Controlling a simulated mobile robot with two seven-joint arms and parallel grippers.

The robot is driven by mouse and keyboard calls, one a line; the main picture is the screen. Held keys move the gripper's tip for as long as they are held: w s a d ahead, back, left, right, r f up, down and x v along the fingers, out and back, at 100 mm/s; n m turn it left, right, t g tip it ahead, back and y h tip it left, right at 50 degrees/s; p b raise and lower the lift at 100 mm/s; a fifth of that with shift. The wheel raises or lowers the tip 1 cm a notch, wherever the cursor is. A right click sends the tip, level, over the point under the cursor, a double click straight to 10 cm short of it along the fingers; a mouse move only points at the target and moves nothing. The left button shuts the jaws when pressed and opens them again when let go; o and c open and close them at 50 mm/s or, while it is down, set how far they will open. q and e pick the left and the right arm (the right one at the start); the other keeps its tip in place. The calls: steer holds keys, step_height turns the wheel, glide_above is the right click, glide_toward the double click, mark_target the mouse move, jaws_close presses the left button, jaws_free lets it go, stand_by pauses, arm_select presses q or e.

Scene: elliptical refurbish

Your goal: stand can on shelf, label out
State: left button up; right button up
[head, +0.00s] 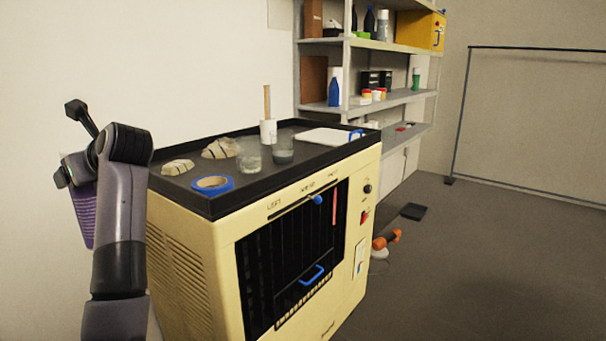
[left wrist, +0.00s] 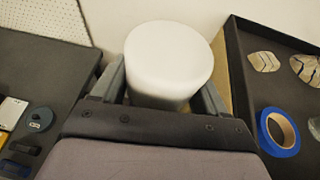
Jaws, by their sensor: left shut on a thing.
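My left gripper (left wrist: 160,95) is shut on a white can (left wrist: 168,58) in the left wrist view, a finger on each side of it. Its plain pale round end faces the camera; no label shows from here. In the head view my left arm stands at the left edge, and the can and fingertips are hidden. The grey shelf (head: 397,98) stands at the back against the wall, well to the right of my left arm. My right gripper is not in view.
A cream cabinet (head: 195,245) with a black tray top (head: 205,201) stands between my arm and the shelf. The tray holds blue tape (head: 212,184), glass jars (head: 250,158) and a white container (head: 268,132). Bottles and boxes occupy parts of the shelf. The floor at right is mostly clear.

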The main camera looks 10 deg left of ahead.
arm_select(q)
steer(key=s+d+f+m+t+h, duration=0.2)
steer(key=d+f+m+t+h, duration=0.4)
steer(key=d+f, duration=0.55)
steer(key=s+d+f+m+t+h, duration=0.1)
steer(key=s+d+f+m+h, duration=0.2)
steer(key=d, duration=0.5)
steer(key=s+d+f+m+t+h+p, duration=0.1)
steer(key=s+d+f+m+h, duration=0.2)
steer(key=s+d+f, duration=0.4)
steer(key=shift+s+d+m+t+h, duration=0.3)
steer(key=shift+s+d+m+t, duration=0.1)
steer(key=shift+d+m, duration=0.4)
steer(key=shift+a+f, duration=0.15)
